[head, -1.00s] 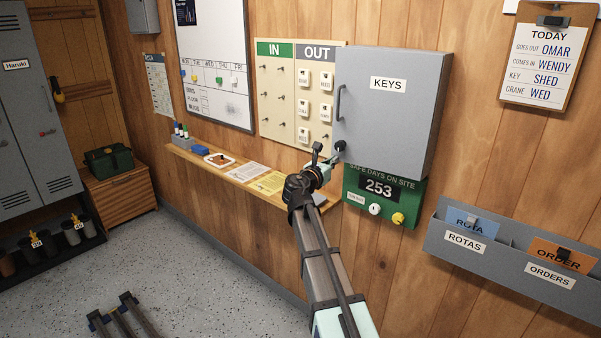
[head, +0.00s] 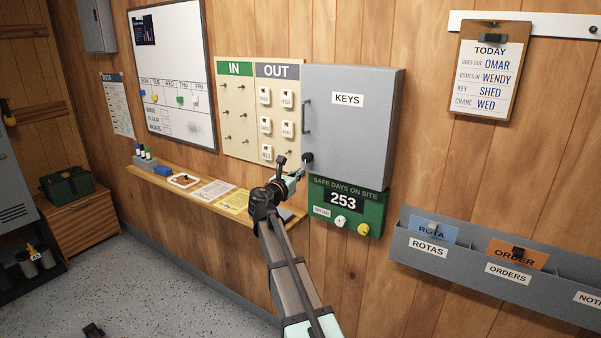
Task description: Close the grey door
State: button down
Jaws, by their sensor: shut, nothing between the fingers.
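The grey door, labelled KEYS (head: 347,130), is the front of a grey wall cabinet right of the IN/OUT board. It has a dark bar handle (head: 307,114) near its left edge. It looks flat against the cabinet body, but I cannot tell whether a small gap remains. My gripper (head: 304,164) is shut and empty at the door's lower left corner, by a dark round piece. I cannot tell whether it touches the door. My arm comes up from the bottom of the view and hides part of the wall below.
A green safe-days sign (head: 347,206) hangs just under the cabinet. A narrow wooden shelf (head: 184,190) with papers runs to the left. A grey rack (head: 470,255) with folders juts out at lower right. The IN/OUT board (head: 245,115) is close on the left.

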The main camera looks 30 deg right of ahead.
jog(key=w+a+b+v, duration=0.1)
jog(key=b+v, duration=0.1)
jog(key=v, duration=1)
jog(key=s+a+f+m+g+y, duration=0.25)
jog(key=s+f+m, duration=0.35)
jog(key=f, duration=0.8)
jog(key=s+a+f+m+g+y, duration=0.2)
jog(key=s+f+m+g+y, duration=0.25)
jog(key=f, duration=0.95)
jog(key=s+a+f+m+g+y, duration=0.15)
jog(key=s+f+m, duration=0.55)
jog(key=f, duration=0.8)
jog(key=s+a+f+m+g+y, duration=0.2)
jog(key=s+a+f+m, duration=0.1)
jog(key=s+f, duration=0.45)
jog(key=s+a+f+m+g+y, duration=0.2)
jog(key=s+a+f+m, duration=0.1)
jog(key=s+f, duration=0.5)
jog(key=s+a+f+g+y, duration=0.1)
jog(key=s+f, duration=0.3)
jog(key=s, duration=0.8)
jog(key=s+a+f+m+g+y, duration=0.1)
jog(key=s+a+f+g, duration=0.1)
jog(key=s, duration=1.1)
notch_tip(320, 180, down, 3)
jog(key=shift+s+a+r+g, duration=0.15)
jog(key=shift+a+r+g, duration=0.1)
jog(key=shift+g, duration=0.6)
jog(key=shift+m, duration=0.25)
